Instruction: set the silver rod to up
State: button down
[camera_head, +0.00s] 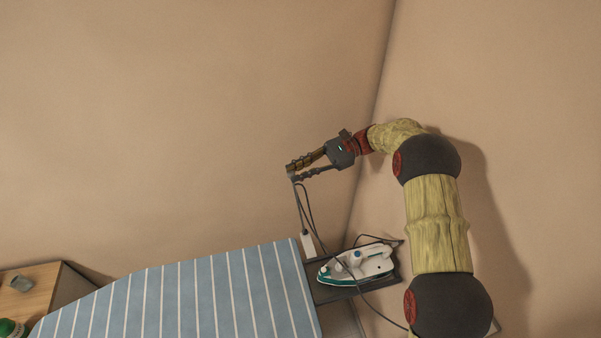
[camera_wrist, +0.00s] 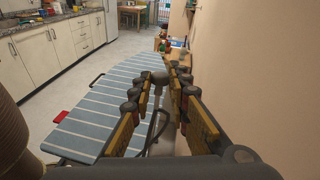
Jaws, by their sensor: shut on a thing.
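The silver rod (camera_head: 298,205) is a thin, nearly upright stem at the right end of the striped ironing board (camera_head: 200,296). It leans slightly left towards its top. My gripper (camera_head: 291,172) reaches in from the right and is shut on the rod's top end. In the wrist view, the fingers of my gripper (camera_wrist: 166,80) close around a grey rounded end of the rod (camera_wrist: 159,77). The fingers hide part of the rod there.
A white and teal iron (camera_head: 355,266) rests on a dark tray beside the board, with a dark cord looping near the rod. A small white block (camera_head: 308,244) is near the rod's lower end. Walls stand close behind and right. A wooden cabinet (camera_head: 38,290) is at left.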

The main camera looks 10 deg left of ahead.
jog(key=shift+w+d, duration=0.15)
jog(key=shift+d, duration=0.15)
jog(key=c, duration=1.7)
grip_release()
notch_tip(320, 180, up, 10)
jog(key=shift+f, duration=0.1)
